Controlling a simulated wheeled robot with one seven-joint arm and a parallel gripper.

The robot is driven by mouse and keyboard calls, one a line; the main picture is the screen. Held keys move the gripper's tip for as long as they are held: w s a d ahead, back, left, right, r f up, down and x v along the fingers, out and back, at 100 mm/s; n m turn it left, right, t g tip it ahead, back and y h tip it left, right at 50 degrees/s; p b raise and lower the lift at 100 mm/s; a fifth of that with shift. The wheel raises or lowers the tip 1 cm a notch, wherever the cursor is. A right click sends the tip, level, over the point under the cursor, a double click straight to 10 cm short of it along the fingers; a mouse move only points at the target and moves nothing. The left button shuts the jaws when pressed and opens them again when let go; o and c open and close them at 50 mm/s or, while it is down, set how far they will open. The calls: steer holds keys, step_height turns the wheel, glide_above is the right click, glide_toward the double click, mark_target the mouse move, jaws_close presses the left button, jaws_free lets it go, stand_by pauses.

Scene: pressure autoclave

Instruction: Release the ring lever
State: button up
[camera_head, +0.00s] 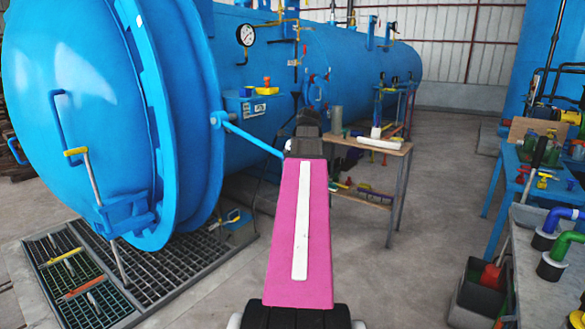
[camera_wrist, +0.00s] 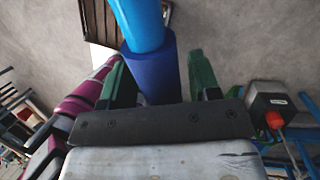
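The ring lever is a light blue rod (camera_head: 250,138) that sticks out from the ring of the big blue autoclave door (camera_head: 75,100) and runs down to the right, where my arm hides its end. In the wrist view a light blue bar (camera_wrist: 138,22) with a darker blue grip (camera_wrist: 153,75) comes down between the green fingers of my gripper (camera_wrist: 157,72). The fingers stand apart on both sides of the grip, with a narrow gap on the right. Contact on the left is unclear.
The autoclave body (camera_head: 340,55) runs back behind the door. A floor grating (camera_head: 170,270) lies below the door. A small wooden table (camera_head: 375,145) with items stands beyond my arm. A workbench (camera_head: 545,290) with pipe pieces is at the right.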

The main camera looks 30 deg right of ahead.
stand_by(0.3)
steer(key=v, duration=1)
steer(key=shift+d+r, duration=0.15)
steer(key=shift+r, duration=0.2)
steer(key=shift+s, duration=0.1)
